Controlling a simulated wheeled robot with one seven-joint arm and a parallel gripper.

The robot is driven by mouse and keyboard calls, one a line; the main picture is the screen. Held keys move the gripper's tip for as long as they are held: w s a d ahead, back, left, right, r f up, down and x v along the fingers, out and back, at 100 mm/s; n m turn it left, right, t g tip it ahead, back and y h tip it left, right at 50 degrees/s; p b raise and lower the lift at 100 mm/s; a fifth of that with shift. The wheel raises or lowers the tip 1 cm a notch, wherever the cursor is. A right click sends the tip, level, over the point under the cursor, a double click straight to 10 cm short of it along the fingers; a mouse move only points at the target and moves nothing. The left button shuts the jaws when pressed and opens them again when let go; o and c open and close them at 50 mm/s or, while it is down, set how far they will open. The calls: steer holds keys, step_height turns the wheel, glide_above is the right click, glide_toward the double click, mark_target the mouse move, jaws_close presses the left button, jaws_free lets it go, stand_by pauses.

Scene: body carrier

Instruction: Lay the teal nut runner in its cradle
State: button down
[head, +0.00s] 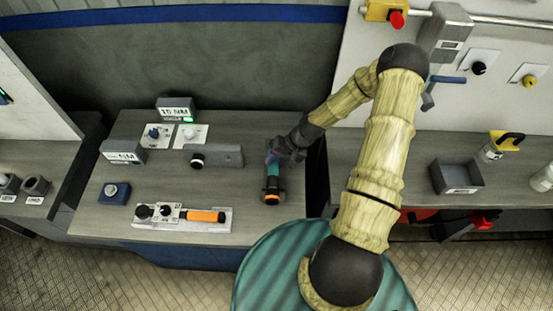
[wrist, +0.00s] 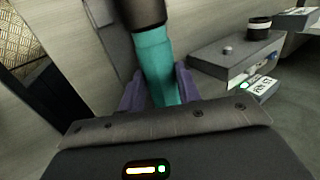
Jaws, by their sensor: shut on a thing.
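The teal nut runner (head: 273,171) is at the right part of the grey workbench, with a dark lower end and an orange band. In the wrist view its teal grip (wrist: 155,65) is between the two purple fingers, with a black section beyond. My gripper (head: 277,154) is shut on it. My gripper's fingers (wrist: 157,85) lie on either side of the teal part. I cannot tell whether the nut runner touches the bench. A pale cradle-like plate (head: 222,224) at the bench front holds an orange-and-black tool (head: 205,216). I cannot make out a separate cradle under the teal one.
A long grey block (head: 228,156) with a black knob stands left of my gripper. Torque displays (head: 176,104) and a blue box (head: 115,193) are further left. A gap separates this bench from the right bench, which carries a dark bin (head: 458,180).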

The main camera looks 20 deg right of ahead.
steer(key=shift+d+f+b, duration=0.25)
steer(key=shift+f+b, duration=0.3)
steer(key=shift+f, duration=0.55)
steer(key=shift+a+f+b, duration=0.1)
steer(key=shift+f+b, duration=0.3)
steer(key=c, duration=0.9)
jaws_free()
steer(key=shift+s, duration=0.1)
steer(key=shift+s+f, duration=0.1)
steer(key=shift+f, duration=0.05)
